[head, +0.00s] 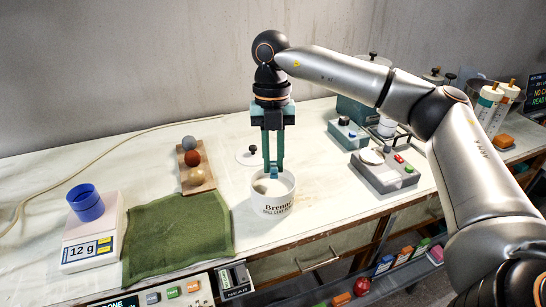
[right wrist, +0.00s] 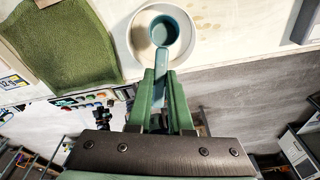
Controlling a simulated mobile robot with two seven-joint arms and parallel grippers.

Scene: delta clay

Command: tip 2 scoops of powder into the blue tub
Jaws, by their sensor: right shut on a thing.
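The blue tub (head: 86,203) stands on a white scale (head: 92,240) at the left of the head view, and the display reads 12 g. A white container (head: 272,205) with "Brenn" lettering stands mid-bench. My right gripper (head: 273,166) points straight down over its mouth. In the right wrist view the gripper (right wrist: 162,75) is shut on the handle of a teal scoop (right wrist: 165,32). The scoop's cup is over or inside the white container (right wrist: 139,36). I see no clear powder in the cup. My left gripper is out of view.
A green cloth (head: 178,237) lies between scale and container. A wooden board with several balls (head: 192,158) is behind it. A white lid (head: 249,158) lies behind the container. Grey devices (head: 385,172) stand to the right.

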